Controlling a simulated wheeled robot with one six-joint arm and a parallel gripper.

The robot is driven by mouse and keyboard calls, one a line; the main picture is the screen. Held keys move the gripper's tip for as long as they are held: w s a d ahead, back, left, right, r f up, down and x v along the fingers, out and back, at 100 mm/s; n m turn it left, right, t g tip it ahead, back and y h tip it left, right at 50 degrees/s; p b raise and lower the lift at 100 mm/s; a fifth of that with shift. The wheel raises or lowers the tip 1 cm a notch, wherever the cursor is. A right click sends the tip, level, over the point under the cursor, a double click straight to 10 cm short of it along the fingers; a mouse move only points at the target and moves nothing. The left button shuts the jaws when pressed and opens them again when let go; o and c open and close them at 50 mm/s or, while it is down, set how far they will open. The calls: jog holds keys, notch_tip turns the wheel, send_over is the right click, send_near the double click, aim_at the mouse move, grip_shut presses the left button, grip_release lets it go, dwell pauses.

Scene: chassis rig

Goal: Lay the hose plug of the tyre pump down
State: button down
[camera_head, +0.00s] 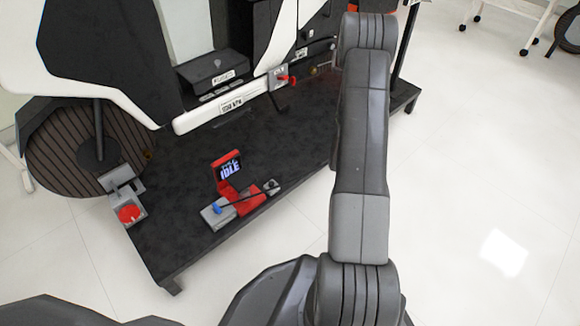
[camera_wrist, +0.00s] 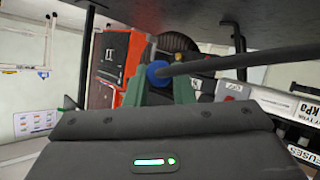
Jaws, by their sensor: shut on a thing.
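In the wrist view my gripper (camera_wrist: 168,92) shows two green fingers beyond its dark body. They are shut on the blue hose plug (camera_wrist: 158,73), with a thick dark hose (camera_wrist: 235,60) running off to the right. The fingers' exact contact is partly hidden. In the head view the red tyre pump (camera_head: 228,166) stands on the black platform, its display reading IDLE. A blue piece (camera_head: 216,208) shows over a grey block beside it, with a dark thin line crossing the pump's red base. My gripper cannot be made out in the head view.
The black platform (camera_head: 185,165) has bare room behind and left of the pump. A grey box with a red button (camera_head: 129,213) sits at its left edge. A white-and-black vehicle body rises at the back. A small box with a red lever (camera_head: 286,79) stands near it.

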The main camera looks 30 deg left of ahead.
jog(key=s+a+f+n+g+y, duration=0.2)
jog(key=a+f+n+g+y, duration=0.15)
jog(key=a, duration=0.65)
jog(key=n+g+y+b, duration=0.2)
jog(key=n+g, duration=0.1)
jog(key=n, duration=0.1)
send_over(291, 173)
jog(key=shift+m+t+h, duration=0.25)
notch_tip(291, 173, down, 11)
jog(key=shift+a+f, duration=0.1)
jog(key=shift+f, duration=0.1)
jog(key=shift+f+b, duration=0.85)
jog(key=shift+f, duration=1.05)
jog(key=shift+f, duration=0.55)
